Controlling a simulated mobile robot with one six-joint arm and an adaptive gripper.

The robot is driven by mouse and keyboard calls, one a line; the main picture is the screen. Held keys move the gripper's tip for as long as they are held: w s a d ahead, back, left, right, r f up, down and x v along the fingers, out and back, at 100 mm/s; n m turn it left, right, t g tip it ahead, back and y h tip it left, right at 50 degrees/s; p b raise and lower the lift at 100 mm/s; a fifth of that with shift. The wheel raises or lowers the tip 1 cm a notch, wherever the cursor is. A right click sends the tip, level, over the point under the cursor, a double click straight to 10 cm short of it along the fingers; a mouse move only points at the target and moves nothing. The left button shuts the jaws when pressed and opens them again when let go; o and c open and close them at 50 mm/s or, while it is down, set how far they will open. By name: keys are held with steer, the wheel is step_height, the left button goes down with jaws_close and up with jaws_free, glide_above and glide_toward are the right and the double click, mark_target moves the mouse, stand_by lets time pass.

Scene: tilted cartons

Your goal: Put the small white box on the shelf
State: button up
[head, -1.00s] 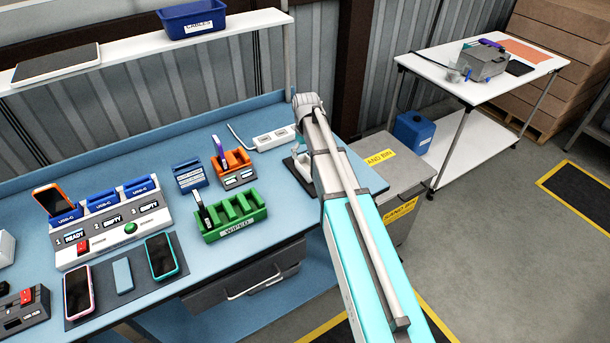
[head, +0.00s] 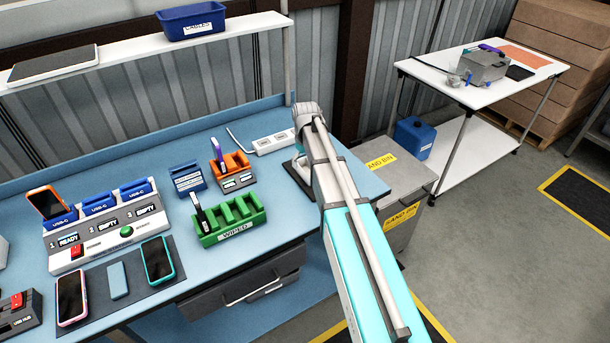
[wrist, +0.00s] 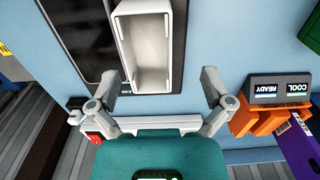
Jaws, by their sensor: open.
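The small white box (wrist: 150,50) lies open side up on a dark mat in the wrist view. My gripper (wrist: 163,88) is open, with one finger on each side of the box's near end; I see no clear contact. In the head view my arm covers most of this spot, and only a bit of a white thing on a dark patch shows beside it. The white shelf (head: 120,62) runs above the back of the bench at the upper left of the head view.
On the shelf are a blue bin (head: 192,22) and a dark flat pad (head: 55,63). An orange holder (head: 232,172), green rack (head: 228,219), power strip (head: 272,142) and charging station (head: 105,225) stand on the blue bench. A grey sand bin (head: 400,195) stands right of it.

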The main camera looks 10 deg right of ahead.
mark_target(305, 169)
steer(key=shift+w+f+b, duration=0.15)
steer(key=shift+f+b, duration=0.5)
steer(key=shift+f, duration=0.05)
steer(key=shift+w+f+b, duration=0.15)
steer(key=shift+f+b, duration=0.45)
steer(key=shift+f, duration=0.1)
steer(key=shift+s+f+b, duration=0.2)
steer(key=shift+f+b, duration=0.25)
steer(key=shift+b, duration=0.15)
steer(key=shift+a+f+b, duration=0.1)
steer(key=shift+f+b, duration=0.35)
